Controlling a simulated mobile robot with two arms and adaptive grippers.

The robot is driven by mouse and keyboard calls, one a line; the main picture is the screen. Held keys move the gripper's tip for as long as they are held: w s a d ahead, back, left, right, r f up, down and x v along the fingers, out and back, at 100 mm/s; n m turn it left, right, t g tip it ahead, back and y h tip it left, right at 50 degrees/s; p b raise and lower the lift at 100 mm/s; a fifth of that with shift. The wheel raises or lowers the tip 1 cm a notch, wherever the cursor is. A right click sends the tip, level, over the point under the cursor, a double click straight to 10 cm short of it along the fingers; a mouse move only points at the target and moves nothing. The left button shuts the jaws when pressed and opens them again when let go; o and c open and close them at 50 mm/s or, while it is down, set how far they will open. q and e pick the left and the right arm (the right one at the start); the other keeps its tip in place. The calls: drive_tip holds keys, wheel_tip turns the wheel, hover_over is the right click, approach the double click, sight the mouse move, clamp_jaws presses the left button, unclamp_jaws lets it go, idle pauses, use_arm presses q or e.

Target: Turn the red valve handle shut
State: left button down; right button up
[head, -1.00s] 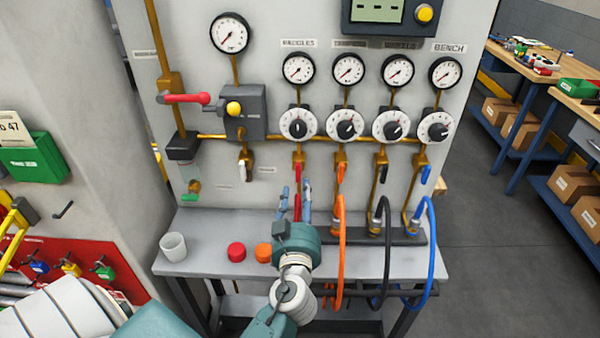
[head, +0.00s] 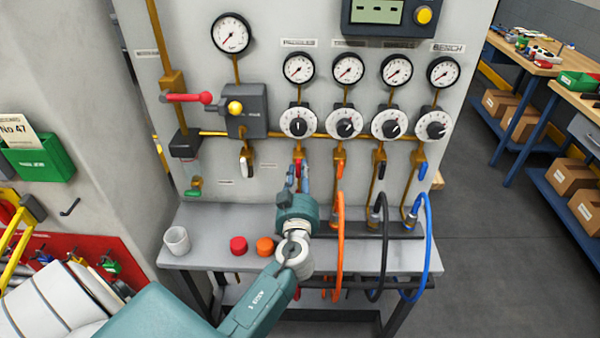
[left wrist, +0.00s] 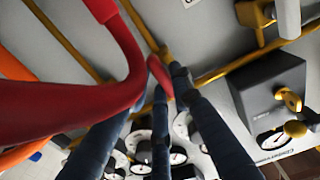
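A small red valve handle (head: 298,168) hangs on the brass pipe under the leftmost lower dial. My left gripper (head: 298,179) is right at it, with its blue-grey fingers partly covering it. In the left wrist view, the red handle (left wrist: 160,76) lies among the tips of the dark fingers (left wrist: 168,88), very close to them. Whether they press on it I cannot tell. A thick red hose (left wrist: 70,110) crosses close to the camera and hides part of one finger. My right gripper is not in view.
Orange (head: 340,240), black (head: 385,245) and blue (head: 428,240) hoses loop just right of my gripper. A red lever (head: 187,97) sits upper left. A white cup (head: 176,240), red cap (head: 238,245) and orange cap (head: 265,246) stand on the grey shelf (head: 205,255).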

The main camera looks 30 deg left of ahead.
use_arm(q)
drive_tip(key=shift+f, duration=0.1)
drive_tip(key=m+b, duration=0.1)
drive_tip(key=m, duration=0.5)
drive_tip(key=m+b, duration=0.2)
drive_tip(key=m, duration=0.5)
drive_tip(key=shift+f+m, duration=0.2)
drive_tip(key=shift+m, duration=0.1)
drive_tip(key=m+p, duration=0.1)
drive_tip(key=m, duration=0.3)
drive_tip(key=shift+s+a+f, duration=0.1)
drive_tip(key=shift+s, duration=0.05)
drive_tip(key=shift+f+m, duration=0.1)
drive_tip(key=shift+m, duration=0.3)
drive_tip(key=c, duration=1.6)
unclamp_jaws()
